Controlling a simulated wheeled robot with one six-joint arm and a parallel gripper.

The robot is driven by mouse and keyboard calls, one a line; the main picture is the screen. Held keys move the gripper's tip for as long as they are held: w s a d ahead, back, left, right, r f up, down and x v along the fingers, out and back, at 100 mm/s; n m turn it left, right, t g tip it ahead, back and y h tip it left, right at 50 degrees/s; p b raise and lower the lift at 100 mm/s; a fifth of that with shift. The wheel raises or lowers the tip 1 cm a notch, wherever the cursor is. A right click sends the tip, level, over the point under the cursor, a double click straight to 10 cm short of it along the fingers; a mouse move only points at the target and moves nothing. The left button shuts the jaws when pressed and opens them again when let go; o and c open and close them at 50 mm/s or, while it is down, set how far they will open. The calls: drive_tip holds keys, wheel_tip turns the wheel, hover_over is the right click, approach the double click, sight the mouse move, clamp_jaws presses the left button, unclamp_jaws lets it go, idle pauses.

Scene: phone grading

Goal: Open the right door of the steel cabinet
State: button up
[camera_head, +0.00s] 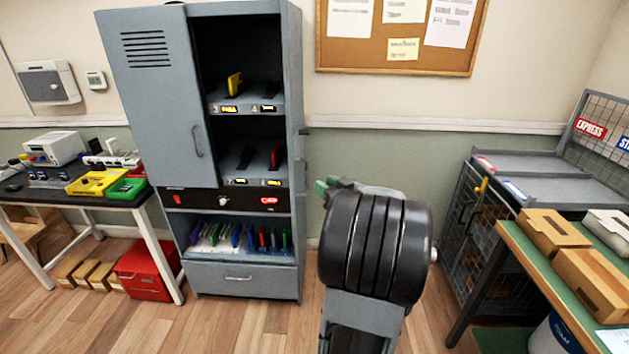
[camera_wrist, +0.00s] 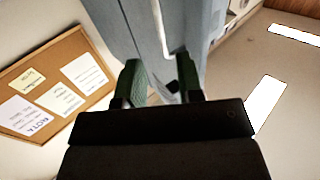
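The grey steel cabinet (camera_head: 244,279) stands left of centre in the head view. Its left door (camera_head: 152,90) is shut, with a bar handle (camera_head: 197,141). The right upper bay is uncovered and its shelves show; the right door appears swung out at the cabinet's right side, nearly edge-on, and is hard to tell from the side panel. My gripper (camera_head: 325,188) is right of the cabinet, partly hidden behind my dark wrist. In the wrist view, the green fingers of my gripper (camera_wrist: 160,82) are apart, with grey cabinet metal (camera_wrist: 120,25) beyond them. I cannot tell whether they touch it.
A table (camera_head: 150,196) with yellow and green trays is at left, a red box (camera_head: 146,272) below it. A green-topped bench (camera_head: 520,250) with cartons and a wire cage (camera_head: 462,215) stand at right. A corkboard (camera_head: 330,58) hangs behind. The floor before the cabinet is clear.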

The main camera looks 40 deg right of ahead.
drive_tip(key=shift+s+a, duration=0.2)
drive_tip(key=shift+s, duration=2.4)
